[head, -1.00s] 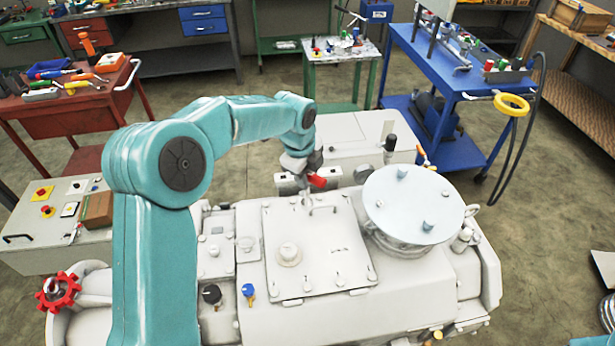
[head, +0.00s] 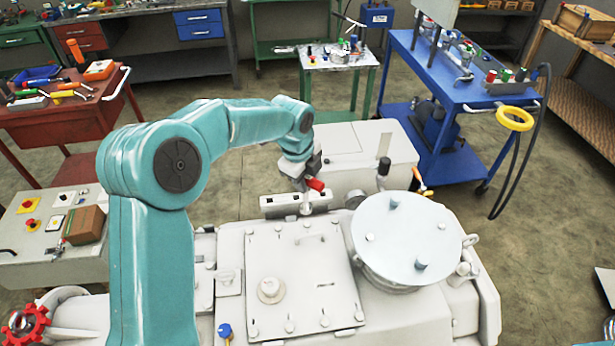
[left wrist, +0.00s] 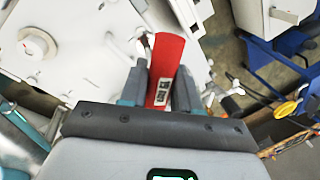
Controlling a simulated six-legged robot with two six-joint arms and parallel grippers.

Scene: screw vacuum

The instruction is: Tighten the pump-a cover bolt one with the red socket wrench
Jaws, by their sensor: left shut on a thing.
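My left gripper (head: 308,176) is shut on the red socket wrench (head: 316,184). The wrench's red handle (left wrist: 165,65) stands between both fingers in the left wrist view (left wrist: 161,88). A pale metal shank (head: 305,205) hangs below it near the back edge of the square cover plate (head: 318,262). The plate has small bolts along its edges, such as one at the front (head: 289,327). I cannot tell whether the wrench touches a bolt, or which bolt is number one. My right gripper is out of view.
A round bolted lid (head: 405,245) stands to the right of the plate on the same machine. A knob (head: 271,289) rises from the plate. A grey cabinet (head: 365,160) stands behind, and a blue cart (head: 455,100) at the back right. Open floor lies between.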

